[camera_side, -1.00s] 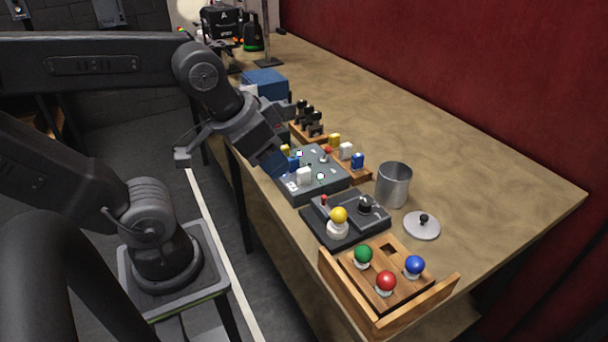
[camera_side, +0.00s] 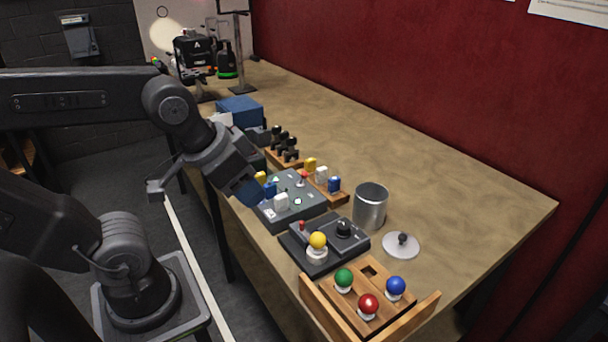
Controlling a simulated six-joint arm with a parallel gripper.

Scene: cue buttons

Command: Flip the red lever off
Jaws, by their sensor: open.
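A small lever with a red tip (camera_side: 302,226) stands at the left back of a dark control box (camera_side: 320,256) near the table's front edge. Another small red knob (camera_side: 303,177) stands at the far edge of a grey panel (camera_side: 305,204); I cannot tell which is the task's red lever. My gripper (camera_side: 246,192) points down beside the panel's left edge, back and left of the red-tipped lever and apart from it. It is open and holds nothing that I can see. Its fingertips are partly hidden and their gap is unclear.
The control box also bears a yellow ball knob (camera_side: 318,241) and a black knob (camera_side: 344,227). A metal cup (camera_side: 370,207), a lidded disc (camera_side: 401,245) and a wooden box (camera_side: 382,320) with coloured balls stand nearby. The table's right side is clear.

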